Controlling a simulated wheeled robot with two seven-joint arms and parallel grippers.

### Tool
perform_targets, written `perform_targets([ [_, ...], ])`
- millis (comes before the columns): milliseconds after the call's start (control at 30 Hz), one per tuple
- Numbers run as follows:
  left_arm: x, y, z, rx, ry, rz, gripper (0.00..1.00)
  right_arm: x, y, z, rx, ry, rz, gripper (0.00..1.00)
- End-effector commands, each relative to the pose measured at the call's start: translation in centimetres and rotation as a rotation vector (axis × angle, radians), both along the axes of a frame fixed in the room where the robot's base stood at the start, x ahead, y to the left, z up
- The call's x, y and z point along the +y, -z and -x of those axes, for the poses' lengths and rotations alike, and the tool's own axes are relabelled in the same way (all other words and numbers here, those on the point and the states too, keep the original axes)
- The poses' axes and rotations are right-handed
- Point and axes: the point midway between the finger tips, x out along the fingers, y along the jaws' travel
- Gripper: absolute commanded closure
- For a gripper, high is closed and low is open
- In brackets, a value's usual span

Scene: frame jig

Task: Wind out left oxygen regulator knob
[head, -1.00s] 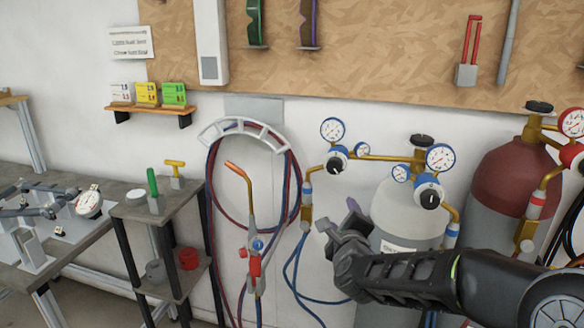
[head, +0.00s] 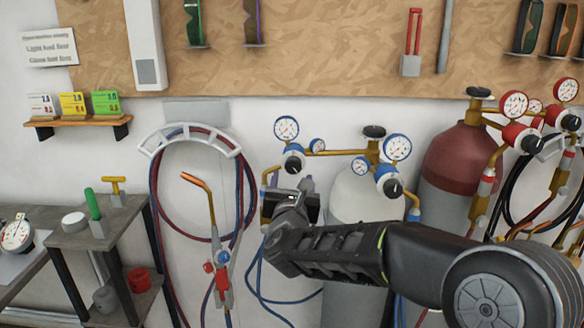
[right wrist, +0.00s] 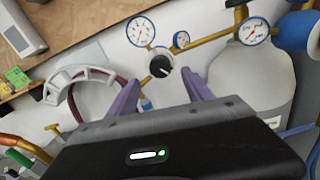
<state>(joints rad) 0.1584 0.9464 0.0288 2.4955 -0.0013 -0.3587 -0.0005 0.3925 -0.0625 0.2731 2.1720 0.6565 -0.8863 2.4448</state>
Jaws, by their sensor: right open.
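The left oxygen regulator (head: 291,148) has a blue body, round white gauges and a black knob (head: 293,162) facing out, beside the grey-white cylinder (head: 352,198). The knob also shows in the right wrist view (right wrist: 161,68), between and beyond the purple fingers. My right gripper (head: 307,188) is just below the left knob in the head view. In the right wrist view, my right gripper (right wrist: 162,82) is open, with nothing between its fingers. The knob looks untouched. My left gripper is not in view.
A second blue regulator with a black knob (head: 393,188) sits to the right on the same cylinder. A dark red cylinder (head: 460,155) with red regulators stands farther right. A torch (head: 203,190) and coiled hoses hang on a white holder (head: 190,135) to the left.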

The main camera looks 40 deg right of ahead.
Motion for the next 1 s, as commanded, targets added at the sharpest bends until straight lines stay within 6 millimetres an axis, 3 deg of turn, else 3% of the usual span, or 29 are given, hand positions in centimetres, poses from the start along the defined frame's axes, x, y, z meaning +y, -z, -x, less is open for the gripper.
perform_targets([
  [267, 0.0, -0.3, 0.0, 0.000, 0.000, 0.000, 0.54, -0.5, 0.0, -0.6, 0.003, 0.001, 0.000, 0.41],
  [733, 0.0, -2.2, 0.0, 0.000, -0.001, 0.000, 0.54, -4.3, -0.1, -5.7, 0.003, 0.000, 0.001, 0.41],
  [1000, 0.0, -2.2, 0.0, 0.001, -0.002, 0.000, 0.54, -4.8, 0.0, -6.2, 0.002, -0.001, 0.002, 0.41],
])
